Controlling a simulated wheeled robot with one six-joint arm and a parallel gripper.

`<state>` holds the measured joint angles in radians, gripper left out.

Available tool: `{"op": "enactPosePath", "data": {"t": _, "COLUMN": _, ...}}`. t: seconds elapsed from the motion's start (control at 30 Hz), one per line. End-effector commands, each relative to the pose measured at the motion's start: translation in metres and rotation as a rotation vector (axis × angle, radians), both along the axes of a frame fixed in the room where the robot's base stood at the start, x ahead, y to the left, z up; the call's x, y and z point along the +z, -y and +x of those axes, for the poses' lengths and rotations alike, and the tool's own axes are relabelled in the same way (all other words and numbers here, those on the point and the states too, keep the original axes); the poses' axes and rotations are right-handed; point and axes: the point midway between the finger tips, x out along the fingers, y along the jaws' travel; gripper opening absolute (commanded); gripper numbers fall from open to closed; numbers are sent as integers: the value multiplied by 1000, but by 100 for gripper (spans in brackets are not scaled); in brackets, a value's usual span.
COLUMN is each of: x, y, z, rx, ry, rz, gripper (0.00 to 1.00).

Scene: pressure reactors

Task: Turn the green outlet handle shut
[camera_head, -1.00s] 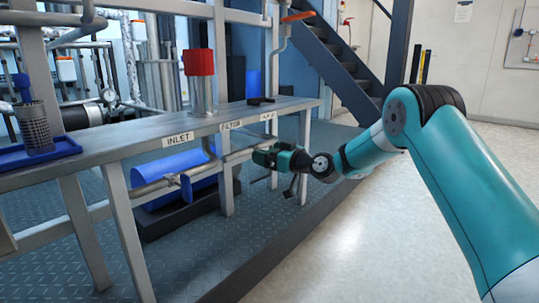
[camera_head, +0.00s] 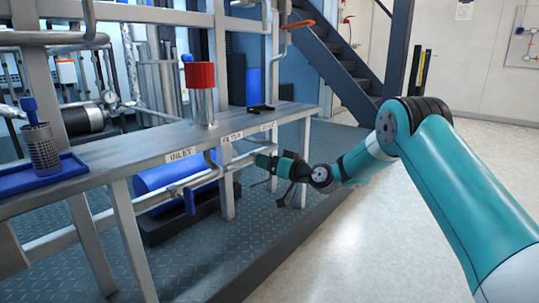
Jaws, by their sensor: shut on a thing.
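My gripper (camera_head: 272,164) reaches in from the right to the pipe under the bench, just below the outlet label (camera_head: 268,126). It is shut on the green outlet handle (camera_head: 263,160), of which only a small green part shows at the jaws. The jaws and wrist hide most of the handle, so its exact angle cannot be told. The handle's pipe (camera_head: 235,163) runs left under the bench, past the filter label (camera_head: 231,137).
A blue inlet handle (camera_head: 189,201) hangs on the same pipe, under the inlet label (camera_head: 181,154). The bench (camera_head: 110,163) carries a red-capped cylinder (camera_head: 201,95), a blue tray (camera_head: 75,171) and a black item (camera_head: 260,108). Clear floor (camera_head: 370,240) lies to the right.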

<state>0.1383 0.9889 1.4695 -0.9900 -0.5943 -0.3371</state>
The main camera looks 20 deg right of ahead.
Motion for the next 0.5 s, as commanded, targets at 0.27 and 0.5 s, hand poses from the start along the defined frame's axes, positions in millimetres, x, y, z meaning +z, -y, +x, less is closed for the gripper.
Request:
{"op": "enactPosePath", "data": {"t": 0.27, "x": 4, "y": -1, "z": -1, "rx": 4, "ry": -162, "rz": 213, "gripper": 44}}
{"op": "enactPosePath", "data": {"t": 0.5, "x": 3, "y": -1, "z": -1, "rx": 4, "ry": -296, "rz": 398, "gripper": 44}}
